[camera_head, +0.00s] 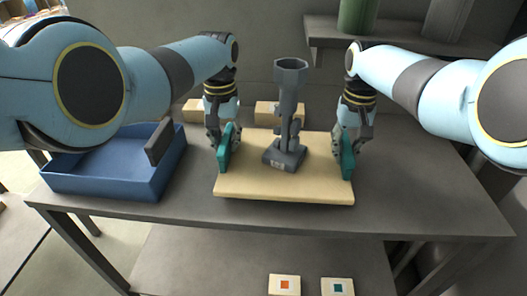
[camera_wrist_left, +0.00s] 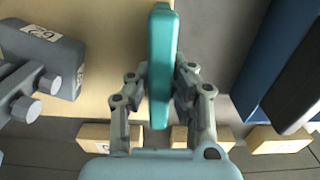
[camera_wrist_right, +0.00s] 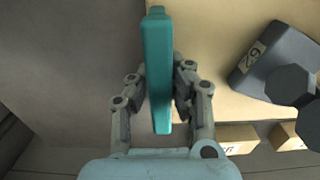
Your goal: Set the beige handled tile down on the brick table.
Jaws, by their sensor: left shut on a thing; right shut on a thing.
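The beige tile (camera_head: 235,187) is a flat board with an upright teal handle at each end, over the middle of the grey table (camera_head: 425,205). A grey device (camera_head: 288,110) with a cup-shaped top stands upright on it. My left gripper (camera_head: 225,148) is shut on the left teal handle, which also shows in the left wrist view (camera_wrist_left: 162,50). My right gripper (camera_head: 347,150) is shut on the right teal handle, also in the right wrist view (camera_wrist_right: 158,60). The tile looks about level. I cannot tell whether its underside touches the table.
A blue open bin (camera_head: 105,185) stands at the table's left, with a dark panel (camera_head: 159,142) at its right side. Two beige blocks (camera_head: 196,111) (camera_head: 266,113) sit behind the tile. A shelf (camera_head: 320,30) is at the back. The table's right side is clear.

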